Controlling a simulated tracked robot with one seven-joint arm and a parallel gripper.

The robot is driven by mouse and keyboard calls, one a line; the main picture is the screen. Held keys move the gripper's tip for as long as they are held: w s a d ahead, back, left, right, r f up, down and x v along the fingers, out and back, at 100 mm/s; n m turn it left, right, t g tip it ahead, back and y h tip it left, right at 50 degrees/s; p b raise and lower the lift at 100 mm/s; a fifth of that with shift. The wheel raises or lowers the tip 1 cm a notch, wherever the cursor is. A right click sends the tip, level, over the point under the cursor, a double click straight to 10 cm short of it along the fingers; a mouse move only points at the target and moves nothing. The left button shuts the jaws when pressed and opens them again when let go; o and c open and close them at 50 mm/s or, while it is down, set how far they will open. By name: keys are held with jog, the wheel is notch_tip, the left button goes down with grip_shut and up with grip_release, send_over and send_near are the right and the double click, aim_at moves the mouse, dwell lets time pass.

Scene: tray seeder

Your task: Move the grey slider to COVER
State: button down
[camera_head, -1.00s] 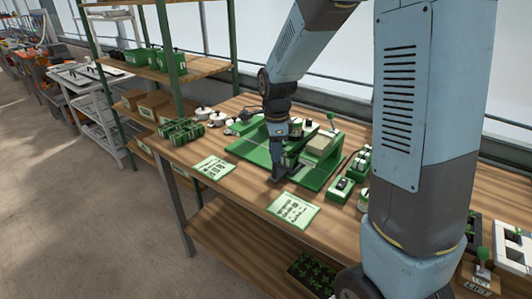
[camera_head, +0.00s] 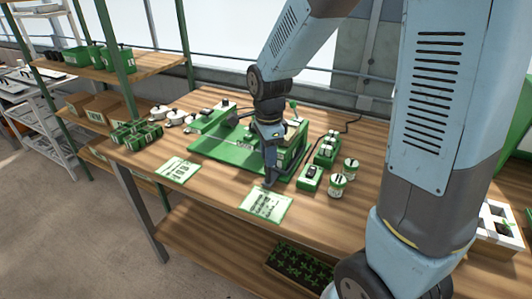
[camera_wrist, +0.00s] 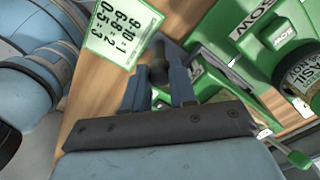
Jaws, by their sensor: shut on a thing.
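The tray seeder (camera_head: 205,146) is a green machine on the wooden bench, under and behind my gripper. My gripper (camera_head: 269,182) points down at its front edge, just behind a printed card. In the wrist view my gripper (camera_wrist: 158,80) has its two blue fingers close around a dark grey knob (camera_wrist: 158,66), which looks like the grey slider; its lower part is hidden. A green face with white lettering (camera_wrist: 258,25) shows to its right. I cannot make out a COVER mark.
Two printed cards (camera_head: 178,169) (camera_head: 265,204) lie along the bench front. Green boxes (camera_head: 310,178) and white jars (camera_head: 338,186) stand right of the seeder. Green pots (camera_head: 133,133) stand at left. A green-knobbed lever (camera_wrist: 298,158) shows at the wrist view's lower right.

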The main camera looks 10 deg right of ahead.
jog(key=c, duration=1.2)
grip_release()
jog(key=shift+d, duration=0.35)
jog(key=o, duration=0.3)
jog(key=shift+a, duration=0.15)
jog(key=shift+r, duration=0.2)
notch_tip(320, 180, up, 13)
jog(key=shift+r, duration=0.15)
jog(key=s+d+r+n+t, duration=0.2)
jog(key=s+d+n, duration=0.4)
jog(key=s+n, duration=0.2)
jog(key=s+d+r+n+t, duration=0.3)
jog(key=s+d+n, duration=0.4)
jog(key=n, duration=0.1)
jog(key=shift+s+t, duration=0.3)
jog(key=shift+s, duration=0.05)
